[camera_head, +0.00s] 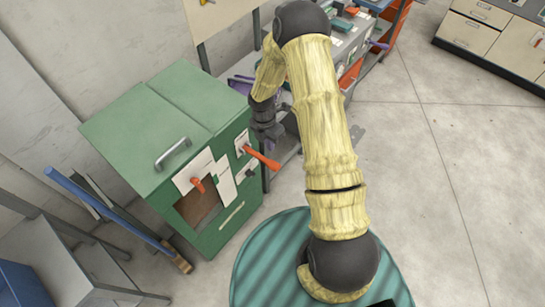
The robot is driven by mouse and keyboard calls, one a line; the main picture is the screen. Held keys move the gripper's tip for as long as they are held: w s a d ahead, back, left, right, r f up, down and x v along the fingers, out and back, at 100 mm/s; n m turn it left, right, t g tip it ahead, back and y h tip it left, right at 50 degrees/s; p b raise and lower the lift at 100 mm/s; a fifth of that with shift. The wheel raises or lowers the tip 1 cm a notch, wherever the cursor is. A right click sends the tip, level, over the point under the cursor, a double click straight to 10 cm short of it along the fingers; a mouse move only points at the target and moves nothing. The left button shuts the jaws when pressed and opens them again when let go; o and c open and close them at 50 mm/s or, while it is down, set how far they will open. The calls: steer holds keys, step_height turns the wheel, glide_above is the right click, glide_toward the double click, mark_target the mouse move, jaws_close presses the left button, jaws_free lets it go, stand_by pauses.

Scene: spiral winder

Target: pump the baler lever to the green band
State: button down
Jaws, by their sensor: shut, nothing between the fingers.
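The baler is a green cabinet (140,115) on the left, with a grey handle on its lid. An orange-red lever (263,157) sticks out from a white plate (242,143) on its right front, pointing right and slightly down. My gripper (267,133), dark grey and small in view, hangs just above the lever at the end of my yellow arm. It looks shut and empty; whether it touches the lever I cannot tell. The green band cannot be made out.
A shorter orange handle (198,185) sits on the baler's front above a dark opening. A broom with a blue handle (110,213) leans at the left. A cluttered bench (345,50) stands behind my arm. The floor on the right (440,170) is clear.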

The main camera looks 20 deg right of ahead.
mark_target(273, 163)
steer(key=f+p, duration=0.1)
steer(key=f, duration=0.2)
steer(key=f+p, duration=0.1)
steer(key=f, duration=0.2)
steer(key=s+f+p, duration=0.1)
steer(key=f, duration=0.2)
steer(key=shift+d, duration=0.4)
steer(key=shift+w+f, duration=0.1)
steer(key=shift+w, duration=0.05)
